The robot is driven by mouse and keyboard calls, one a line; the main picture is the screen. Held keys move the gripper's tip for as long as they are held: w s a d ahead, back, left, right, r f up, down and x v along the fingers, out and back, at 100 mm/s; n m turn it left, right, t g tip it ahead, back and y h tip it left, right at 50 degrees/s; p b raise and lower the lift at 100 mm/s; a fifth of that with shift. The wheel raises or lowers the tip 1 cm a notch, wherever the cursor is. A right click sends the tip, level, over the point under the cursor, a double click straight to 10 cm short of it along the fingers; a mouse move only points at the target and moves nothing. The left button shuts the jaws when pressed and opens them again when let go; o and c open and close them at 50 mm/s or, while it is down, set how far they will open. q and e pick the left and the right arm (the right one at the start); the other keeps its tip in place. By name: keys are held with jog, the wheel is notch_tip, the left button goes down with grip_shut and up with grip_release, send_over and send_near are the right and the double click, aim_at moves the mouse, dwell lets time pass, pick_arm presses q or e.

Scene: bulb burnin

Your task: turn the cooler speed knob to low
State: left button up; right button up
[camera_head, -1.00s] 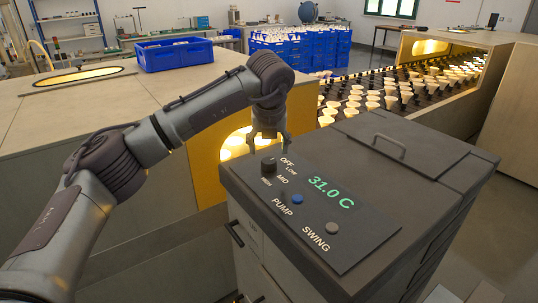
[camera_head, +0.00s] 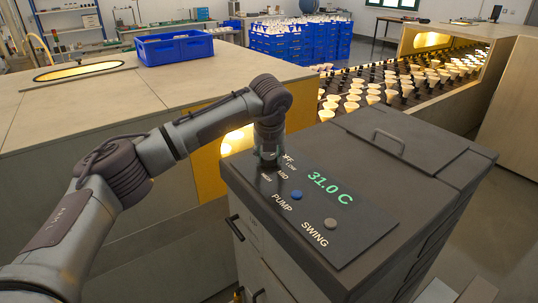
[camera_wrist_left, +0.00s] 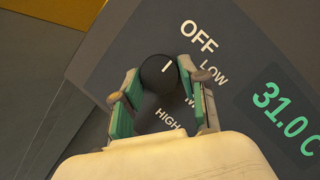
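The cooler (camera_head: 350,190) is a dark grey cabinet with a control panel on top. Its black speed knob (camera_wrist_left: 158,74) carries a white mark that points up and right in the wrist view, toward the OFF and LOW side; I cannot tell exactly which label. LOW (camera_wrist_left: 213,72) is printed right of the knob; HIGH (camera_wrist_left: 171,119) is below. My left gripper (camera_head: 268,162) is down over the knob, which it hides in the head view. In the wrist view its fingers (camera_wrist_left: 158,88) stand open on either side of the knob; contact is unclear. My right gripper is out of view.
The panel also has a blue PUMP button (camera_head: 296,195), a grey SWING button (camera_head: 330,224) and a green 31.0 C display (camera_head: 330,188). A handle (camera_head: 388,142) rises from the cooler's lid. Behind are a bulb conveyor (camera_head: 400,88) and a blue crate (camera_head: 174,50).

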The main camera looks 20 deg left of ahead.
pick_arm(q)
jog(key=shift+c, duration=1.2)
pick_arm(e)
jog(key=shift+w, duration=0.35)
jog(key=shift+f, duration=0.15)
pick_arm(q)
jog(key=shift+a+f+m+h+b, duration=0.1)
jog(key=shift+m+h+b, duration=0.2)
jog(key=shift+m+b, duration=0.55)
jog(key=shift+a+m+h+b, duration=0.1)
jog(key=shift+m+h+b, duration=0.45)
jog(key=shift+m, duration=0.6)
jog(key=shift+m+h, duration=0.45)
jog(key=shift+m, duration=0.65)
jog(key=shift+a+m+h, duration=0.1)
jog(key=shift+m+h, duration=0.3)
jog(key=shift+m, duration=0.8)
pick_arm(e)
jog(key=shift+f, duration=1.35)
pick_arm(q)
jog(key=shift+w, duration=0.1)
jog(key=shift+r, duration=0.2)
